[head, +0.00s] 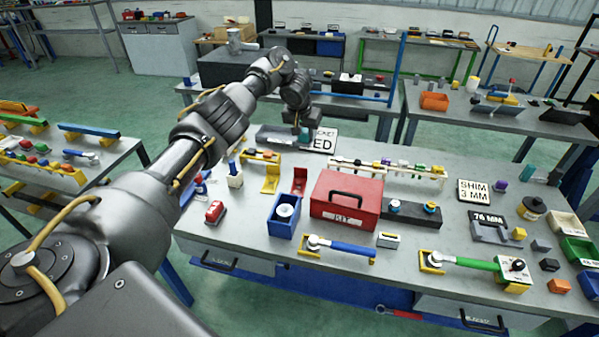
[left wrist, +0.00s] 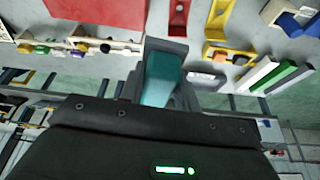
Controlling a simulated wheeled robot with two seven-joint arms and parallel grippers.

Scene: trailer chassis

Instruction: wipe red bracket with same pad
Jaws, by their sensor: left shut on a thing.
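The red bracket (head: 299,181) stands on the grey bench between a yellow bracket (head: 271,178) and the red kit box. It also shows at the top of the left wrist view (left wrist: 178,20), beyond the fingers. My left gripper (head: 303,130) is at the far edge of the bench, behind the red bracket and apart from it. It is shut on a teal pad (left wrist: 163,80), which shows between the fingers in the left wrist view. In the head view the pad is mostly hidden by the gripper. My right gripper is not in view.
The red kit box (head: 345,196) stands right of the bracket, with a blue bin (head: 284,215) in front. A sign (head: 324,145) ending in "ED" is beside my left gripper. A rack with several small parts (head: 386,168) runs behind the box.

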